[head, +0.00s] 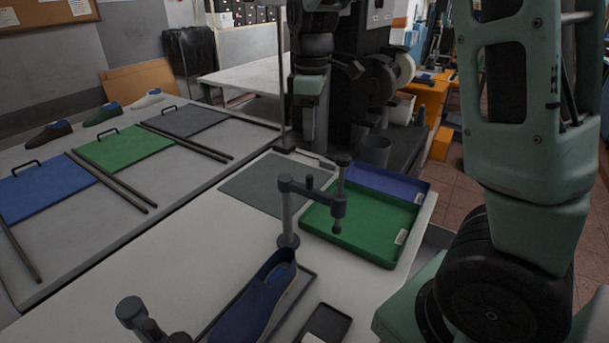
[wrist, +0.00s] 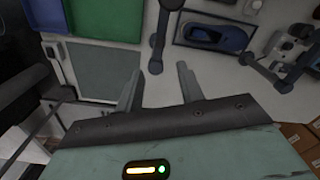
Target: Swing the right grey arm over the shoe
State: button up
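My gripper is open and empty. Contact with the arm cannot be told. The blue shoe (wrist: 205,36) lies in a dark tray there. The left grey arm (head: 132,310) is at the lower left.
A green tray (head: 345,238) and a blue tray (head: 400,185) sit right of the right arm. A grey mat (head: 262,183) lies behind it. A small dark tray (head: 327,325) is beside the shoe. The bench left of the shoe (head: 170,265) is bare.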

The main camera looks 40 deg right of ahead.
aim_at(310, 176)
notch_tip(310, 176, down, 14)
jog(key=shift+p, duration=1.15)
grip_shut()
